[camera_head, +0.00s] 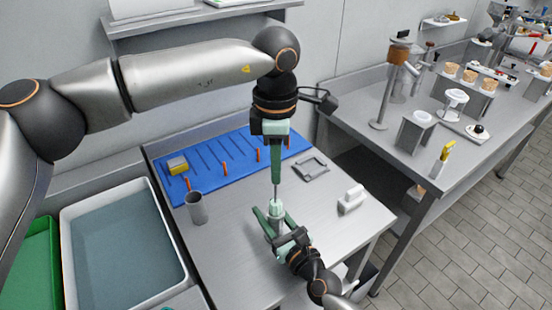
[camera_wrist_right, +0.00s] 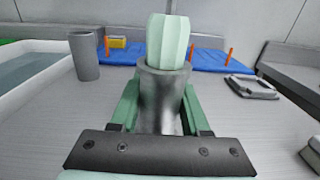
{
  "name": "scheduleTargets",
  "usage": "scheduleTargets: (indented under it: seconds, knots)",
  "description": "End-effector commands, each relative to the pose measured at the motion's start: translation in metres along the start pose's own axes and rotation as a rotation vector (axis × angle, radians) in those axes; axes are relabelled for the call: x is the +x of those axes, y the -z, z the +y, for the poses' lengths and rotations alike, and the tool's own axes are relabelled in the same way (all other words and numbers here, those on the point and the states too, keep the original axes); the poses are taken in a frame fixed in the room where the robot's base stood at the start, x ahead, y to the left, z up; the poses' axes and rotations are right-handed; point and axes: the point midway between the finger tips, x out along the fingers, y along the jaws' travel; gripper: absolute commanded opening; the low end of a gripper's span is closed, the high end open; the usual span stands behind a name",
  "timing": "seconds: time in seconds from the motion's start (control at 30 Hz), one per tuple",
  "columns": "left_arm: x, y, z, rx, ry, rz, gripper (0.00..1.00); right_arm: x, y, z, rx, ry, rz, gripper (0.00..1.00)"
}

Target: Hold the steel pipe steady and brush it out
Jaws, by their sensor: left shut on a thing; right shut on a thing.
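The steel pipe (camera_wrist_right: 160,100) stands upright in my right gripper (camera_head: 275,228), whose green fingers are shut around it just above the table. A brush with a pale green head (camera_wrist_right: 168,42) and a thin rod (camera_head: 276,191) hangs upright from my left gripper (camera_head: 276,176), which is shut on its upper end. The brush head is at the pipe's mouth. Its lower end appears to be inside the rim, while most of it shows above. The brush's upper end is hidden by the left gripper's fingers.
A second grey metal cylinder (camera_head: 197,208) stands open-topped to the left. A blue mat (camera_head: 215,160) with orange pegs and a yellow sponge (camera_head: 178,165) lies behind. A grey frame (camera_head: 311,168) and a white block (camera_head: 352,198) are to the right. A water-filled basin (camera_head: 125,245) is left.

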Motion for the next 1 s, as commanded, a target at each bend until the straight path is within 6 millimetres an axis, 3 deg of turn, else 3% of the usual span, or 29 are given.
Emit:
scheduleTargets:
  seconds: [0.57, 1.0]
  knots:
    - [0.005, 0.0, 0.0, 0.0, 0.0, 0.0, 0.0, 0.0, 0.001, 0.0, 0.0, -0.001, 0.001, 0.0]
    - [0.042, 0.0, 0.0, 0.0, 0.001, 0.0, 0.0, 0.0, 0.001, 0.0, 0.0, -0.001, 0.001, 0.0]
